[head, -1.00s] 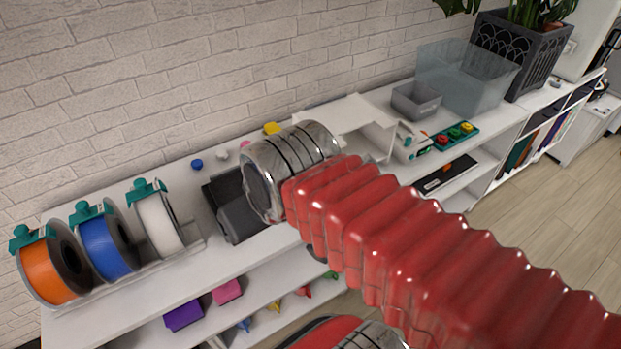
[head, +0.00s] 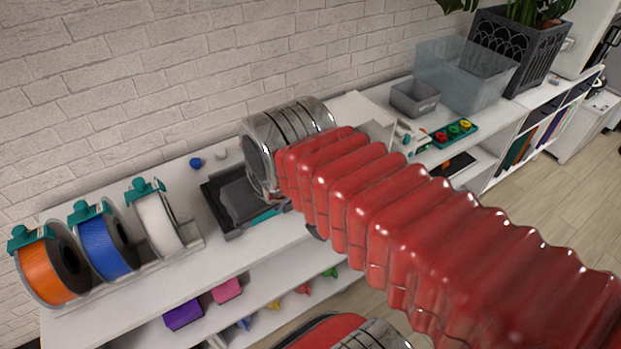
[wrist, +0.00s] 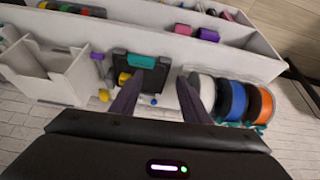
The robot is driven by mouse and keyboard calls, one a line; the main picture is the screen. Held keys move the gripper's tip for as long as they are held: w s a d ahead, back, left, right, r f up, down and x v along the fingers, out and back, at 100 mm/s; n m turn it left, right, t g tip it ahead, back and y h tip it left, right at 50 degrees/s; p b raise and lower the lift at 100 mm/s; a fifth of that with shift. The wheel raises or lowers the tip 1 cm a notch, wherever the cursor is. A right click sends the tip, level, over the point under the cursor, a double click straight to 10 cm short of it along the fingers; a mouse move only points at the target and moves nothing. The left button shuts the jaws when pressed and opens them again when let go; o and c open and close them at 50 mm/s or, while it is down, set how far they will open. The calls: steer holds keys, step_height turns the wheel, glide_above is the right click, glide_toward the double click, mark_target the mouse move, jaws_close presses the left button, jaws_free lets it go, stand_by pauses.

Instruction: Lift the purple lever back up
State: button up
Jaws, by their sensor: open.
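A small purple part (wrist: 97,56), which may be the lever, shows in the wrist view just left of a black device. Whether it is up or down is too small to tell. The black device (wrist: 120,58) has a teal bar (wrist: 140,62) along one edge and a yellow part beside it. In the head view, the device (head: 238,200) is partly covered by my arm, and I see no lever there. My gripper (wrist: 160,78) is open, its two dark fingers apart over the device's area with nothing visibly held. The purple part lies left of both fingers.
Orange, blue and white spools (head: 103,248) stand on the white bench left of the device. A grey bin (head: 415,98), clear tub (head: 462,78) and teal button tray (head: 455,134) are to the right. Purple and pink blocks (head: 228,291) lie on the lower shelf. A brick wall is behind.

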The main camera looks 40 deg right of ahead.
steer(key=w+d+f+g, duration=0.2)
steer(key=w+d+f, duration=0.1)
steer(key=w+d, duration=0.5)
steer(key=w+d+f+g, duration=0.3)
steer(key=w+d, duration=0.6)
steer(key=d, duration=0.5)
steer(key=shift+d+f+m, duration=0.35)
steer(key=shift+f+m, duration=0.05)
step_height(320, 180, down, 14)
steer(key=shift+r, duration=0.1)
steer(key=shift+c, duration=0.5)
jaws_close()
